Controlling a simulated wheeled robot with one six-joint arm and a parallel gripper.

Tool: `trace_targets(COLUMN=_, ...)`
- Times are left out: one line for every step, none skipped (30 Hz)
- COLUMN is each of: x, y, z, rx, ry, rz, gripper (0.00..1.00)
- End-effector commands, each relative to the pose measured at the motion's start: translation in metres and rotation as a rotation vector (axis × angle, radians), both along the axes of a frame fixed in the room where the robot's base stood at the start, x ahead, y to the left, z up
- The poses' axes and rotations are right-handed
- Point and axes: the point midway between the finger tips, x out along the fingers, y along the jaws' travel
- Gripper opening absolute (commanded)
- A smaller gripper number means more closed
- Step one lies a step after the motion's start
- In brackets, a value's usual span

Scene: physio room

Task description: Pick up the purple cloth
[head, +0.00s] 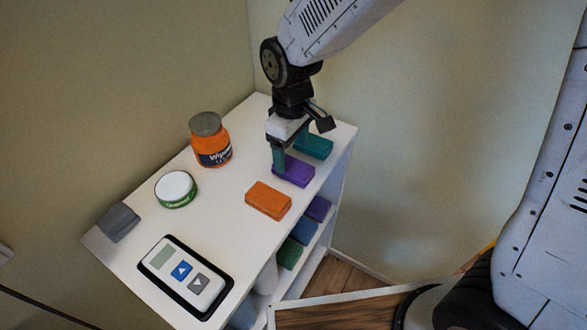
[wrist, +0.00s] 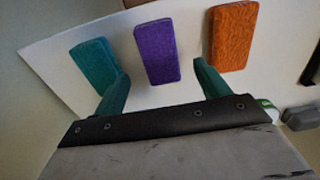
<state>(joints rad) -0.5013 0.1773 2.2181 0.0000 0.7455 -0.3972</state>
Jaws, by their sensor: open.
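The purple cloth (head: 294,171) is a folded block lying on the white shelf top, between a teal cloth and an orange cloth. In the wrist view the purple cloth (wrist: 157,53) lies ahead of and between my two green fingertips. My gripper (head: 284,152) is above the shelf top, pointing down near the purple cloth, and hides part of its far left side in the head view. In the wrist view my gripper (wrist: 160,76) is open, with nothing between its fingers. I cannot tell the exact height of the fingertips.
The teal cloth (head: 314,146) and orange cloth (head: 268,200) lie close on either side. An orange jar (head: 211,144), a round tin (head: 176,189), a grey object (head: 118,222) and a control device (head: 184,276) stand on the white shelf top (head: 220,215). More folded cloths (head: 304,230) fill the lower shelf.

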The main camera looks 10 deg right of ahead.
Motion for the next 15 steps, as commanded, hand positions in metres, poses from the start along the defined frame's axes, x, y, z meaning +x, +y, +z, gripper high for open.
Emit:
trace_targets(x=-0.002, y=-0.001, z=-0.007, rx=-0.002, ry=0.004, rz=-0.001, gripper=0.75)
trace_targets(x=-0.002, y=-0.002, z=-0.011, rx=-0.002, ry=0.004, rz=-0.001, gripper=0.75)
trace_targets(x=-0.003, y=-0.002, z=-0.018, rx=-0.002, ry=0.004, rz=-0.001, gripper=0.75)
trace_targets(x=-0.004, y=-0.003, z=-0.022, rx=-0.002, ry=0.004, rz=-0.001, gripper=0.75)
trace_targets(x=-0.004, y=-0.003, z=-0.027, rx=-0.002, ry=0.004, rz=-0.001, gripper=0.75)
trace_targets(x=-0.005, y=-0.003, z=-0.033, rx=-0.003, ry=0.005, rz=-0.001, gripper=0.75)
trace_targets(x=-0.004, y=-0.003, z=-0.037, rx=-0.002, ry=0.004, rz=-0.001, gripper=0.75)
trace_targets(x=-0.004, y=-0.003, z=-0.040, rx=-0.002, ry=0.003, rz=-0.001, gripper=0.75)
trace_targets(x=-0.004, y=-0.003, z=-0.044, rx=-0.002, ry=0.003, rz=-0.001, gripper=0.75)
trace_targets(x=-0.004, y=-0.003, z=-0.046, rx=-0.002, ry=0.003, rz=-0.002, gripper=0.75)
trace_targets(x=-0.004, y=-0.003, z=-0.047, rx=-0.001, ry=0.002, rz=-0.002, gripper=0.75)
trace_targets(x=-0.003, y=-0.003, z=-0.048, rx=-0.001, ry=0.001, rz=-0.002, gripper=0.75)
trace_targets(x=-0.003, y=-0.003, z=-0.048, rx=0.000, ry=0.000, rz=-0.002, gripper=0.75)
trace_targets(x=-0.003, y=-0.003, z=-0.048, rx=0.000, ry=0.000, rz=-0.002, gripper=0.75)
trace_targets(x=-0.003, y=-0.003, z=-0.048, rx=0.000, ry=0.000, rz=-0.002, gripper=0.75)
